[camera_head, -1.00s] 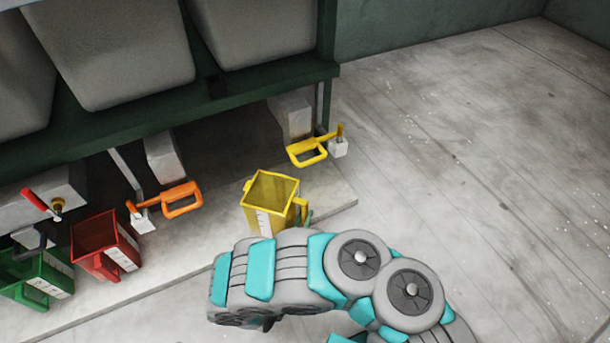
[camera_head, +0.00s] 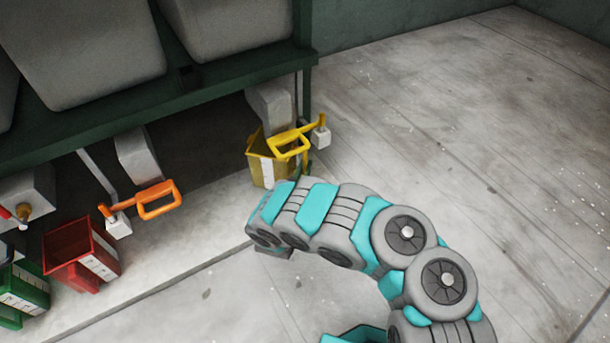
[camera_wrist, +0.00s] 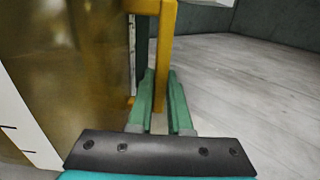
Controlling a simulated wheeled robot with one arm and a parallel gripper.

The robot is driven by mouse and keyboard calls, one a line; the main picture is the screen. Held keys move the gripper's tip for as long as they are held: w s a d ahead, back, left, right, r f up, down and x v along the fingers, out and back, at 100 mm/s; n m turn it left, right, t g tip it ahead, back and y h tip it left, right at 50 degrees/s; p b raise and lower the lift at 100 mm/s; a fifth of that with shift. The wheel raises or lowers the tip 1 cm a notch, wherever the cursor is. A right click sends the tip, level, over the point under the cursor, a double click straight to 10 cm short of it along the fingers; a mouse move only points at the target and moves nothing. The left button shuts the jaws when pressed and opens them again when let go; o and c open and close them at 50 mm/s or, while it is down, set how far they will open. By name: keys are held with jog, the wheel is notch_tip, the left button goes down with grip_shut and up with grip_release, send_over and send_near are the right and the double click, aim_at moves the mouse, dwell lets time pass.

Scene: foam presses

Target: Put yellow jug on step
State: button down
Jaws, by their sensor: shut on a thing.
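The yellow jug (camera_head: 262,168), with a white scale strip, is upright under the yellow lever (camera_head: 290,138) at the right end of the pale step (camera_head: 185,222). My arm hides its lower part in the head view, so I cannot tell whether its base touches the step. In the wrist view, the jug's body (camera_wrist: 75,60) fills the left side. My gripper (camera_wrist: 161,98) is shut on the jug's upright yellow handle (camera_wrist: 165,45). The head view mostly hides my gripper behind my arm.
An orange lever (camera_head: 158,198) sticks out left of the jug. A red jug (camera_head: 82,252) and a green jug (camera_head: 25,290) stand further left. The dark green press frame (camera_head: 200,88) overhangs the step. The floor at right (camera_head: 480,130) is clear.

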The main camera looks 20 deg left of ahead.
jog(key=shift+f+b, duration=0.4)
jog(key=shift+f, duration=1.45)
jog(key=shift+r, duration=0.1)
jog(key=c, duration=0.8)
grip_release()
jog(key=shift+c, duration=0.2)
jog(key=s+p, duration=0.1)
jog(key=s, duration=0.3)
jog(key=s+p, duration=0.1)
jog(key=s, duration=0.3)
jog(key=s+d, duration=0.1)
jog(key=s, duration=0.3)
jog(key=shift+p, duration=0.4)
